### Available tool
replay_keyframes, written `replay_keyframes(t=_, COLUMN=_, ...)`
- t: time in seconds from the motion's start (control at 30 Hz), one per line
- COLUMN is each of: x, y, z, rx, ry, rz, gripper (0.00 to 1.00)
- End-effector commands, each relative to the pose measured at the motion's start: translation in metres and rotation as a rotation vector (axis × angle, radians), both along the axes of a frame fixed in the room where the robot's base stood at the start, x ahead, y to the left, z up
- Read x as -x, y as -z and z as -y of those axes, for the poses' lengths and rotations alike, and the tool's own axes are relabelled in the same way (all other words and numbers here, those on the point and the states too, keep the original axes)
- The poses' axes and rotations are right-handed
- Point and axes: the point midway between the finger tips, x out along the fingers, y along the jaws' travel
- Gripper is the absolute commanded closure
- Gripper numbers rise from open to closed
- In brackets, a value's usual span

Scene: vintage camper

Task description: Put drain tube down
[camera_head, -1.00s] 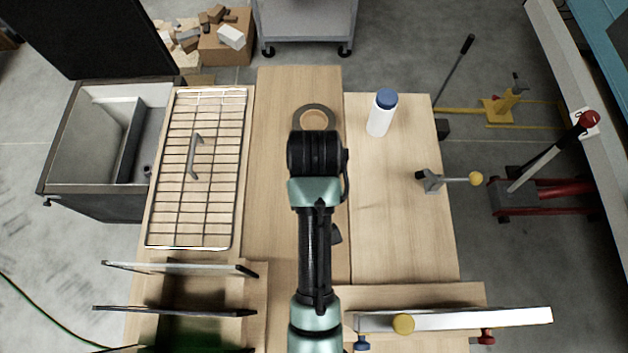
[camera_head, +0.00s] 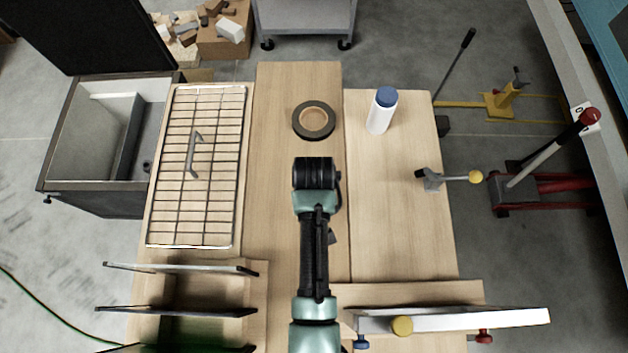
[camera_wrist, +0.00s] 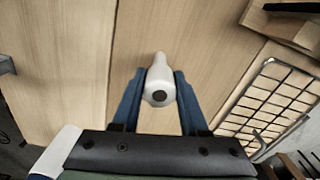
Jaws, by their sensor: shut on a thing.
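The drain tube (camera_wrist: 158,72) is a white, rounded piece with a narrower far end and a dark round opening facing the wrist camera. In the wrist view it sits between the two blue fingers of my gripper (camera_wrist: 160,84), which is shut on it. The tube is over the pale wooden bench top (camera_wrist: 70,60). I cannot tell whether it touches the wood. In the head view my arm hides the fingers and the tube.
A dark ring (camera_head: 314,137) and a white bottle with a blue cap (camera_head: 381,117) stand beyond my arm. A wire rack (camera_head: 215,200) carrying a curved grey handle lies left. A clamp (camera_head: 432,180) is right. Upright panels (camera_head: 180,268) stand front left. Bare wood lies right of my arm.

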Motion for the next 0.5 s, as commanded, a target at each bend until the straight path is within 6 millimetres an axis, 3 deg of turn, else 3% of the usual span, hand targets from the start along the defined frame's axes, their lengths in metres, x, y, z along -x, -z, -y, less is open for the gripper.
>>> replay_keyframes(t=0.3, x=-0.0004, y=0.0032, z=0.0001, rx=0.0, ry=0.0, rz=0.001, gripper=1.0)
replay_keyframes(t=0.33, x=-0.0005, y=0.0028, z=0.0001, rx=0.0, ry=0.001, rz=0.001, gripper=0.53)
replay_keyframes(t=0.5, x=-0.0005, y=0.0023, z=0.0001, rx=0.0, ry=0.001, rz=0.001, gripper=0.27)
